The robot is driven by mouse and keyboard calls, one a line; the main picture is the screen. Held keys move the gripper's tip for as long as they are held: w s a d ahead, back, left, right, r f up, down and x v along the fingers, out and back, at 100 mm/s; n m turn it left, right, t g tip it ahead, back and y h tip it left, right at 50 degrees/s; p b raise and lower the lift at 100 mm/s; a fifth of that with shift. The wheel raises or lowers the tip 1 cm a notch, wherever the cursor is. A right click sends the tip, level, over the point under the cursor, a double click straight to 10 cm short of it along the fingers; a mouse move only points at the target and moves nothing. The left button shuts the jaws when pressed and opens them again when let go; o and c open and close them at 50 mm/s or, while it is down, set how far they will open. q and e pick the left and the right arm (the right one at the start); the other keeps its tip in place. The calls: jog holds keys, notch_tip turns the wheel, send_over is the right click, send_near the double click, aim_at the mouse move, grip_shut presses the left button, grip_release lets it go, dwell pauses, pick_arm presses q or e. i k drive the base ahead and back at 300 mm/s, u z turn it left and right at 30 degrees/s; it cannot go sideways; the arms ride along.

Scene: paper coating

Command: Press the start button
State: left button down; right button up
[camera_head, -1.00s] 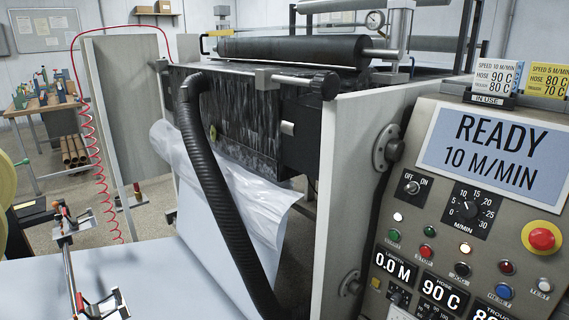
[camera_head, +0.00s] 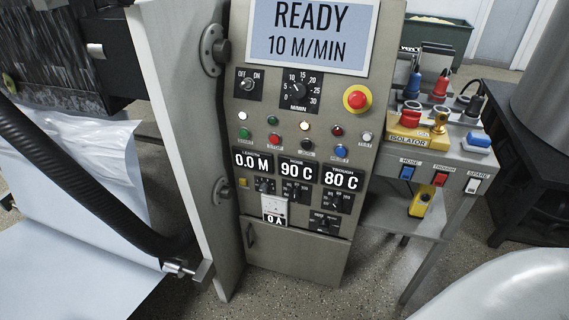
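The control panel (camera_head: 262,205) stands upright in the middle of the view. Its screen (camera_head: 309,33) reads "READY 10 M/MIN". A green button (camera_head: 244,134) sits at the left end of the lower button row, with a small green label under it that is too small to read surely. A red button (camera_head: 273,139) is just right of it. A large red mushroom button on a yellow base (camera_head: 357,98) is at the upper right of the panel. Neither of my grippers is in view. Nothing covers the green button.
A black hose (camera_head: 75,190) and a pale upright plate (camera_head: 180,130) stand left of the panel. To the right is a metal side table with a yellow isolator box (camera_head: 409,136) and coloured switches. The space before the panel looks clear.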

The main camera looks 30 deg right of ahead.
aim_at(244, 133)
jog(key=u, duration=0.6)
jog(key=k, duration=1.4)
jog(key=z, duration=1.35)
jog(key=i, duration=1)
jog(key=u, duration=0.05)
